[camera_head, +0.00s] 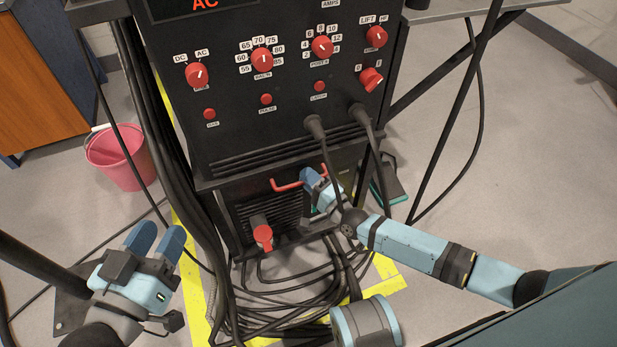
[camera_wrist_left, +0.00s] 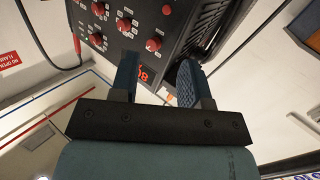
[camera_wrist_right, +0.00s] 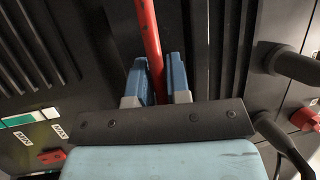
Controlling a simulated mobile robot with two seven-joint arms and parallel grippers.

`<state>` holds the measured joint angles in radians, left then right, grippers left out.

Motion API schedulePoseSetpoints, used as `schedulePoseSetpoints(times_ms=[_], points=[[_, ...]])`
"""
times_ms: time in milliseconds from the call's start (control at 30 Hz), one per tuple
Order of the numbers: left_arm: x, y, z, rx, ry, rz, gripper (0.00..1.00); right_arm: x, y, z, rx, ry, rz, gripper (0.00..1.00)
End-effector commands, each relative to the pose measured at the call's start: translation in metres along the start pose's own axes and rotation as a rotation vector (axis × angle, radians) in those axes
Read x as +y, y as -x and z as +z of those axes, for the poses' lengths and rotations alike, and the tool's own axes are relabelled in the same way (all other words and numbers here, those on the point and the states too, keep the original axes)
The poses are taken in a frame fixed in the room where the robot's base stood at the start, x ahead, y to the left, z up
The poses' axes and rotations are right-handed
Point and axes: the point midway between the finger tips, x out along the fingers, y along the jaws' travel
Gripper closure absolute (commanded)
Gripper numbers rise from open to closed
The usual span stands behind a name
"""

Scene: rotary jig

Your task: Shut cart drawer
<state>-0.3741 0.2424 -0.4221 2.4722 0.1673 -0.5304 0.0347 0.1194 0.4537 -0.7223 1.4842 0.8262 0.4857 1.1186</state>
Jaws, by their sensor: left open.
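The black cart (camera_head: 225,130) stands upright in the middle of the head view. Its lower box, which looks like the drawer (camera_head: 248,198), has a red bar handle (camera_head: 286,186) near its top edge. My right gripper (camera_head: 308,178) is at the right end of this handle. In the right wrist view, the red handle (camera_wrist_right: 150,45) passes between the blue fingertips (camera_wrist_right: 160,80), which sit close on both sides of it. How far the drawer stands out is hard to tell. My left gripper (camera_head: 155,240) is open and empty, left of the cart; its fingers also show apart in the left wrist view (camera_wrist_left: 158,80).
Red knobs (camera_head: 262,60) and thick cables (camera_head: 315,125) are on the cart's front. A red lever (camera_head: 263,236) sits below the handle. Coiled cables (camera_head: 300,300) lie on the floor in front. A pink bucket (camera_head: 122,160) stands at the left.

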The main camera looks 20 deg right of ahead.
Motion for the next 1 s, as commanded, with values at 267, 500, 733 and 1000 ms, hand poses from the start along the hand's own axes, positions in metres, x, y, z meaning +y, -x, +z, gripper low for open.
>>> schedulePoseSetpoints(times_ms=[267,500,733,1000], points=[[0.001,0.001,-0.004,-0.015,0.007,0.008,0.57,-0.002,0.020,-0.001,0.000,0.002,0.002,0.77],[0.008,0.004,-0.004,-0.033,0.090,-0.006,0.57,-0.003,0.075,-0.001,-0.001,0.002,0.004,0.77],[0.008,0.005,-0.022,0.031,0.083,-0.013,0.57,-0.002,0.120,0.000,-0.001,0.001,0.001,0.77],[0.009,0.006,-0.028,0.056,0.079,-0.015,0.57,-0.001,0.139,0.000,0.000,0.000,-0.001,0.77]])
